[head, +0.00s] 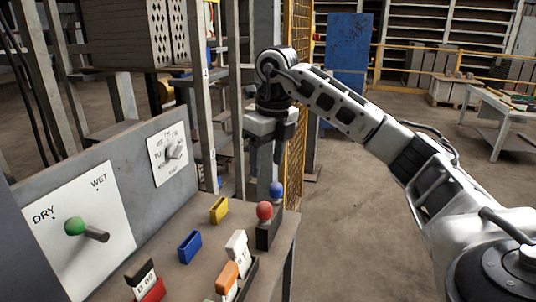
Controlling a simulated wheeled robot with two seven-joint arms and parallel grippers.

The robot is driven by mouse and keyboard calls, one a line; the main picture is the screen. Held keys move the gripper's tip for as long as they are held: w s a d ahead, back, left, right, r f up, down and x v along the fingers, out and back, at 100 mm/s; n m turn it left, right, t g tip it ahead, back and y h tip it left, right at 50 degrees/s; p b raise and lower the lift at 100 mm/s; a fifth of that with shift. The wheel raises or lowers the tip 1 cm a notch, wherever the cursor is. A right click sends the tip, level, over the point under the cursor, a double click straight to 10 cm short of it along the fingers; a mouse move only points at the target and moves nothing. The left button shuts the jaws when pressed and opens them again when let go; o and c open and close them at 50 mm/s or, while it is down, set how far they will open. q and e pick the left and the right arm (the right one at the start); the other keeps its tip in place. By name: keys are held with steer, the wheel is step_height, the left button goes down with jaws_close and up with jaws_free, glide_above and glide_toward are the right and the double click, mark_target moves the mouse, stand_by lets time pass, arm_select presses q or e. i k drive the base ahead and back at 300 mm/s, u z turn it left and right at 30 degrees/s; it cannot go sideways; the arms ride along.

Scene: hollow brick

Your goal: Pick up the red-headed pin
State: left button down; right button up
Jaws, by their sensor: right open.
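The red-headed pin (264,211) stands upright, its round red head showing above a dark holder (267,235) near the right edge of the bench. Its shaft is mostly hidden by the holder. A blue-headed pin (276,190) stands just behind it. My right gripper (279,156) hangs pointing down above and slightly beyond the two pins. It is open, with nothing between its fingers, and apart from the red-headed pin. My left gripper is out of view.
The grey bench (215,259) carries a yellow block (219,210), a blue block (190,247), and white and orange labelled pieces close to the holder. Open floor lies right of the bench.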

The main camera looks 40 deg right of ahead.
mark_target(264, 225)
steer(key=k, duration=1)
